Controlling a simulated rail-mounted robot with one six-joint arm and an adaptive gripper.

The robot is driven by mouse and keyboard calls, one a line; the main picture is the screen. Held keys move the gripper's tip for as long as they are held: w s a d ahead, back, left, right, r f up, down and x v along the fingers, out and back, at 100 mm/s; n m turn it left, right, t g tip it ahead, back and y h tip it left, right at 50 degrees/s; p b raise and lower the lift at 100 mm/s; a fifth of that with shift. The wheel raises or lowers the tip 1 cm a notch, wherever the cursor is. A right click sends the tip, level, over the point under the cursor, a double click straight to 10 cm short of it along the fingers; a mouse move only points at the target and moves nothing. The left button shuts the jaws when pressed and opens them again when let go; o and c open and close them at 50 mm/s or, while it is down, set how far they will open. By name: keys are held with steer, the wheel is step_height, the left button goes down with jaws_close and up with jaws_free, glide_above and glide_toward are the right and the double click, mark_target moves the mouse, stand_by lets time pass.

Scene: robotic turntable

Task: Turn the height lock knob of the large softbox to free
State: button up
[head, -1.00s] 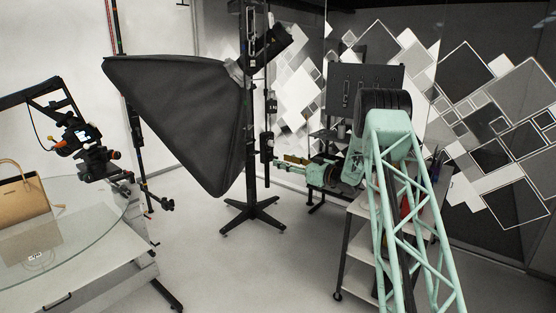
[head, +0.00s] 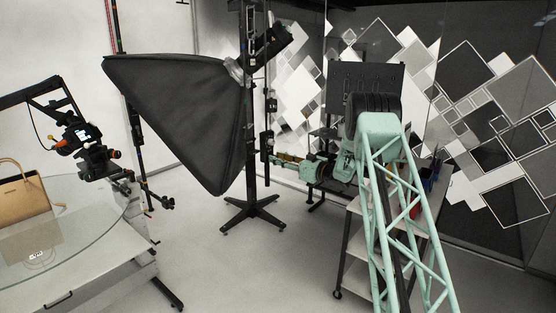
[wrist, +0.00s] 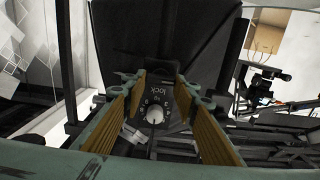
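The large black softbox (head: 185,115) hangs on a dark upright stand (head: 251,165) in the head view. In the wrist view a dark panel carries the round height lock knob (wrist: 155,115), with a pale centre and white marks around it. The word "lock" shows upside down above it; the smaller lettering and the pointer's exact direction are hard to read. My gripper (wrist: 160,80) is open, its yellowish finger pads on either side of the knob, with gaps visible and no contact seen. In the head view my gripper (head: 272,158) is beside the stand's right side.
A shelf cart (head: 352,235) stands close below my arm. A glass turntable (head: 85,235) with a tan bag (head: 22,196) is at the left, beside a camera rig (head: 90,150). Open floor lies between the turntable and the stand.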

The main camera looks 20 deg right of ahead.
steer(key=shift+f+n+b, duration=0.1)
steer(key=shift+n+b, duration=0.7)
steer(key=shift+b, duration=0.75)
steer(key=shift+c, duration=0.3)
steer(key=n+b, duration=0.5)
steer(key=b, duration=0.2)
steer(key=n+b, duration=0.5)
steer(key=b, duration=0.2)
steer(key=n+b, duration=0.6)
steer(key=b, duration=0.2)
steer(key=shift+s+a+f, duration=0.1)
steer(key=shift+a+f, duration=0.1)
steer(key=shift+a, duration=0.05)
steer(key=shift+n+b, duration=0.3)
steer(key=shift+b, duration=0.05)
steer(key=o, duration=0.8)
steer(key=shift+o, duration=0.2)
